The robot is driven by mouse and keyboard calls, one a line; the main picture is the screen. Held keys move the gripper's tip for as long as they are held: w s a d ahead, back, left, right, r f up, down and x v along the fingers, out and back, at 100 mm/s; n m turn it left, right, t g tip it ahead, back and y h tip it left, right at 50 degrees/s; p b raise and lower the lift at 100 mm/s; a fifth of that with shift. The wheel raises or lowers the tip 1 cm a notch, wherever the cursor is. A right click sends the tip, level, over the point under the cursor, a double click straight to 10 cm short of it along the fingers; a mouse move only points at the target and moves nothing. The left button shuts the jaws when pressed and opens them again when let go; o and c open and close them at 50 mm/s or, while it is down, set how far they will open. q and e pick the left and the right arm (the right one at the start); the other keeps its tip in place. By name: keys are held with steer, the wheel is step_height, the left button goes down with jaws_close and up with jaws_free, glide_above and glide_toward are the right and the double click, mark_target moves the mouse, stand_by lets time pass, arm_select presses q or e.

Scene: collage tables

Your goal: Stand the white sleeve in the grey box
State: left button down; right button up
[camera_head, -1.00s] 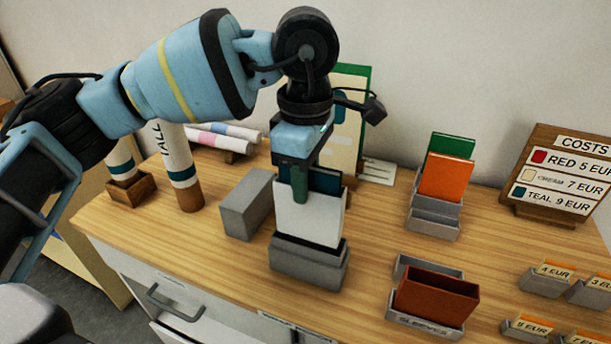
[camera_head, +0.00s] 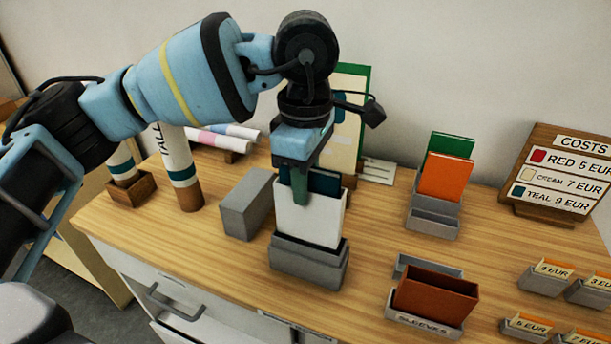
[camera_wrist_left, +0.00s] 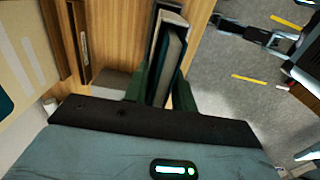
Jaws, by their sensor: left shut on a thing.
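The white sleeve (camera_head: 317,218) stands upright with its lower end inside the grey box (camera_head: 308,268) near the front of the table. A dark teal card (camera_head: 326,182) sticks out of the sleeve's top. My left gripper (camera_head: 301,186) points down and is shut on the sleeve at its upper edge. In the left wrist view, the left gripper's fingers (camera_wrist_left: 160,88) lie on either side of the sleeve and teal card (camera_wrist_left: 174,60). The sleeve's bottom is hidden by the box walls. My right gripper is not seen.
A plain grey block (camera_head: 246,205) stands just left of the box. To the right are a brown sleeve (camera_head: 436,296) in a holder labelled SLEEVES, a grey rack (camera_head: 434,217) with green and orange cards, and price cards. A costs board (camera_head: 558,178) stands behind.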

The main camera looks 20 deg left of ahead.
mark_target(305, 223)
arm_select(q)
steer(key=shift+f+b, duration=0.35)
steer(key=shift+f, duration=0.85)
steer(key=shift+f+b, duration=0.3)
steer(key=shift+f, duration=0.8)
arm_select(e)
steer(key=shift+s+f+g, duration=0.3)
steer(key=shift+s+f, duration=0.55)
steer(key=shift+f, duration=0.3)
arm_select(q)
steer(key=shift+f, duration=0.15)
steer(key=shift+f+b, duration=0.5)
steer(key=shift+f, duration=0.5)
steer(key=shift+f+b, duration=0.4)
steer(key=shift+f, duration=0.9)
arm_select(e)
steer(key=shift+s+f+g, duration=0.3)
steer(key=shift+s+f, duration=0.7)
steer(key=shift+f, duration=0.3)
